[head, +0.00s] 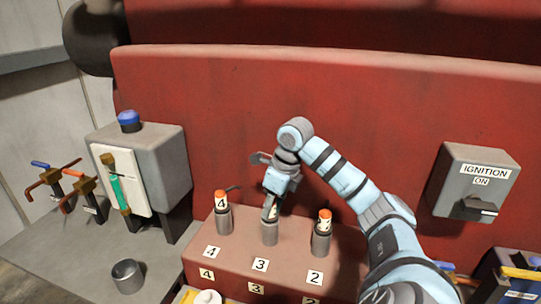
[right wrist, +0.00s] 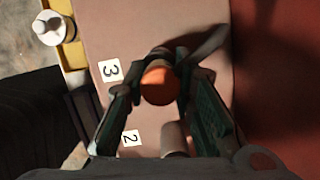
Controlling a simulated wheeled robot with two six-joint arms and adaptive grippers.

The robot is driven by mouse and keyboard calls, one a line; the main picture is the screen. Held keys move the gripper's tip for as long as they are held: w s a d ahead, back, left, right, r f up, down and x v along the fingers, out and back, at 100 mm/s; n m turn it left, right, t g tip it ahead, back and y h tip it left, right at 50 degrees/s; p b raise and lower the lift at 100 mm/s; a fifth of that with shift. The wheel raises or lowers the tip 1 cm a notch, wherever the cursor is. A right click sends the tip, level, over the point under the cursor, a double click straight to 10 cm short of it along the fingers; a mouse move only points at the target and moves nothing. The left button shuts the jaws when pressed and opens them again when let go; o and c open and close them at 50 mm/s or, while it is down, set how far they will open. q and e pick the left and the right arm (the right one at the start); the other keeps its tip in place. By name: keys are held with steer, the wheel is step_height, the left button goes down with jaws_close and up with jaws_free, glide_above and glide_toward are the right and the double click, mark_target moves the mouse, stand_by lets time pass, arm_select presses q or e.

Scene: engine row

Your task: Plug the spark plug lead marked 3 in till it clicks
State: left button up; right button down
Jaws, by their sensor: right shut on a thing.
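The spark plug lead marked 3 shows its orange cap (right wrist: 158,86) between the fingers of my right gripper (right wrist: 157,92) in the right wrist view. In the head view my right gripper (head: 271,205) points down over the grey socket (head: 269,234) behind the label 3, shut on the lead. The fingers hide most of the lead there, and its lower end appears at the socket's mouth. I cannot tell whether it is fully seated. A dark cable (right wrist: 205,45) runs off beside the cap. My left gripper is not in view.
Lead 4 (head: 221,201) stands upright in its socket on the left, lead 2 (head: 324,220) on the right. The red engine wall (head: 220,110) rises close behind. An ignition switch box (head: 475,185) is at the right. A metal cup (head: 127,276) stands on the grey bench at the left.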

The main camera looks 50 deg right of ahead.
mark_target(277, 218)
steer(key=shift+f, duration=0.3)
steer(key=c, duration=1.3)
jaws_free()
steer(key=shift+r, duration=0.1)
steer(key=v, duration=0.7)
steer(key=shift+s+r, duration=0.1)
steer(key=shift+s, duration=0.05)
